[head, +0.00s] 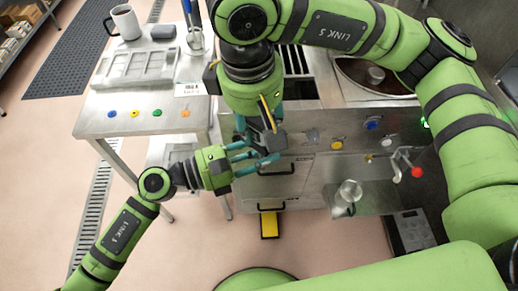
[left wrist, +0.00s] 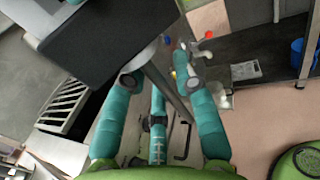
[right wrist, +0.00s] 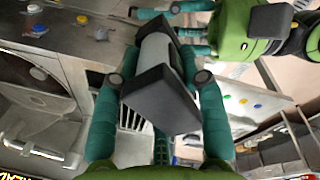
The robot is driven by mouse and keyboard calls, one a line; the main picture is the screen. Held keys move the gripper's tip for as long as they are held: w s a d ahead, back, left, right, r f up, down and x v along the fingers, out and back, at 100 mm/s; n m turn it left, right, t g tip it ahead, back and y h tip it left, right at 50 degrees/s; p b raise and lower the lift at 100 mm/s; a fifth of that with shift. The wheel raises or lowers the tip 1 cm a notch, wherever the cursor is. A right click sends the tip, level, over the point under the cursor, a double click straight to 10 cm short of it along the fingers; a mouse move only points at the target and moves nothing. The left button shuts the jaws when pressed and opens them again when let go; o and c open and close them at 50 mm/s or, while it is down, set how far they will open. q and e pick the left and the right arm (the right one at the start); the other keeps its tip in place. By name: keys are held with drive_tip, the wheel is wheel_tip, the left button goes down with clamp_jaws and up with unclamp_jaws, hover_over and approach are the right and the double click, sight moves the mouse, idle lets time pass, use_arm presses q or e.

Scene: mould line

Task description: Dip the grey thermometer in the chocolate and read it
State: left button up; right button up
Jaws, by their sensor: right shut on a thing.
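The grey thermometer (head: 269,141) is a dark block with a light middle, best seen in the right wrist view (right wrist: 160,95). My right gripper (head: 257,122) is shut on it above the front of the machine. In the left wrist view the thermometer (left wrist: 105,35) is a dark box with a thin metal probe (left wrist: 168,88). The probe slants between the fingers of my left gripper (left wrist: 160,82), which look spread; I cannot tell whether they touch it. The round tank (head: 347,73) with a brown inner edge lies right of the grippers, partly behind my right arm. Any reading is not visible.
A steel table (head: 100,128) at left bears a tray, a mug (head: 124,22) and coloured buttons. The machine front has knobs and a red-balled lever (head: 416,172). A clear jug (head: 347,194) stands on a low shelf. A yellow pedal (head: 269,225) is on the floor.

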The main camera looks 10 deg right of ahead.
use_arm(q)
clamp_jaws()
use_arm(e)
drive_tip(key=o, duration=1.3)
drive_tip(key=shift+c, duration=0.2)
